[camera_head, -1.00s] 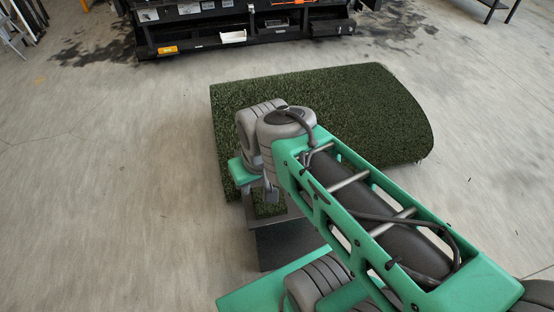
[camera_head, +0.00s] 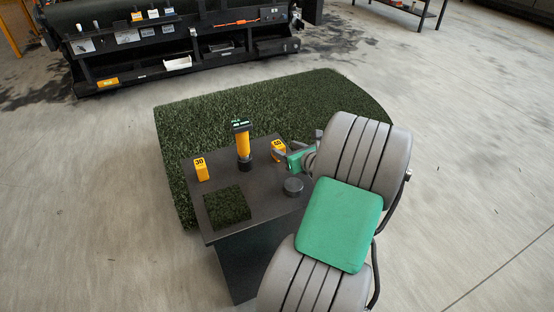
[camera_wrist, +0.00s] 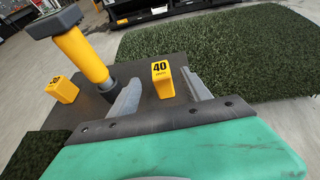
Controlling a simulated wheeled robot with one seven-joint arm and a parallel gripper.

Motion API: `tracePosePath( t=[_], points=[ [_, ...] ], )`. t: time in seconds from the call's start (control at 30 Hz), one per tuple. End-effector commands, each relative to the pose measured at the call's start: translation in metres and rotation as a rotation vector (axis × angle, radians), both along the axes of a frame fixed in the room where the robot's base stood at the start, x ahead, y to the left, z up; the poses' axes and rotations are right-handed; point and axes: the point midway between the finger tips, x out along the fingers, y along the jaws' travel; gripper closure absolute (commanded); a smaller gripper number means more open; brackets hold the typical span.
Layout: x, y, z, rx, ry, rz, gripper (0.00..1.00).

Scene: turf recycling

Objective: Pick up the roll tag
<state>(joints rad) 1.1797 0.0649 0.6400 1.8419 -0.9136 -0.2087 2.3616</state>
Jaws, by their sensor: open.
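Two small yellow tags stand upright on a dark stand (camera_head: 225,222); I cannot tell which one the task calls the roll tag. The one marked 40 (camera_head: 278,146) is on the right, beside my gripper (camera_head: 284,155). In the wrist view the 40 tag (camera_wrist: 162,84) appears between my two open grey fingers (camera_wrist: 160,76), with a gap on each side. I cannot tell whether the fingers reach around it. The tag marked 30 (camera_head: 201,169) is at the stand's left; it also shows in the wrist view (camera_wrist: 62,90). My gripper holds nothing.
A yellow-handled tool with a dark head (camera_head: 243,145) stands upright between the tags. A turf square (camera_head: 228,206) and a dark round puck (camera_head: 293,187) lie on the stand. Large turf (camera_head: 250,98) lies behind it. A dark machine (camera_head: 170,45) stands at the back.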

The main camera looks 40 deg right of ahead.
Motion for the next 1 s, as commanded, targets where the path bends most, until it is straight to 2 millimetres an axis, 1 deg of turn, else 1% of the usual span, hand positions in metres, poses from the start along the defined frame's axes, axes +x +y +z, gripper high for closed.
tracePosePath(
  t=[0.03,0.17,0.33,0.43,0.6,0.67,1.0],
  points=[
    [0.008,0.0,-0.004,-0.002,0.001,0.006,0.44],
    [0.025,-0.004,-0.012,-0.005,0.002,0.006,0.44],
    [0.052,-0.01,-0.023,-0.005,0.005,0.008,0.44],
    [0.058,-0.012,-0.024,-0.005,0.005,0.005,0.44],
    [0.059,-0.012,-0.023,-0.005,0.005,0.004,0.44],
    [0.058,-0.012,-0.022,-0.005,0.005,0.004,0.48],
    [0.059,-0.012,-0.022,-0.006,0.005,0.005,0.76]
  ],
)
